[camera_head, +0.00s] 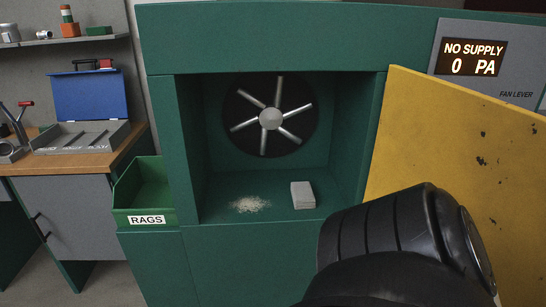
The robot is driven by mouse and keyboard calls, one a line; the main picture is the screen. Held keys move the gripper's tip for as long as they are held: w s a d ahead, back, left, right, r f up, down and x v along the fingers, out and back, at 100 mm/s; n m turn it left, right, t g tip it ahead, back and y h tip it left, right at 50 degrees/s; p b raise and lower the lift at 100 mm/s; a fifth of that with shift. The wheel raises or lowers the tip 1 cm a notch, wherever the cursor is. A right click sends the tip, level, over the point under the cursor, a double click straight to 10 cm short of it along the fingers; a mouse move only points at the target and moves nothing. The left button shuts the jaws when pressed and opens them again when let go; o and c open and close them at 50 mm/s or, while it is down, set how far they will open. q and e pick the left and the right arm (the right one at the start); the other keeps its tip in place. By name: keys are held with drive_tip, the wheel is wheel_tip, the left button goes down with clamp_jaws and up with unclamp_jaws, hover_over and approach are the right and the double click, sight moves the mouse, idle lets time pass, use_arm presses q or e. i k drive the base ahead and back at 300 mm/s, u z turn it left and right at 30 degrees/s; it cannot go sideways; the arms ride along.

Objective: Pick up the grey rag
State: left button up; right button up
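A small light-grey folded block, which looks like the grey rag (302,195), lies on the floor of the green cabinet's open chamber, right of centre near the front edge. A black rounded part of my own arm shows at the lower right, in front of the cabinet and below and right of the rag. It is apart from the rag in the picture. Neither of my grippers is in view. A green bin labelled RAGS (148,218) hangs at the cabinet's left side; the visible part of its inside looks empty.
A pale heap of grit (249,204) lies left of the rag. A fan wheel (270,118) is on the chamber's back wall. A yellow panel (455,165) stands at the right. A display (470,57) reads NO SUPPLY 0 PA. A workbench (75,150) with a blue-lidded case is at left.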

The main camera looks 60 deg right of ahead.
sight(303, 196)
drive_tip(key=z, duration=0.6)
drive_tip(key=i, duration=1.05)
drive_tip(key=z, duration=1.05)
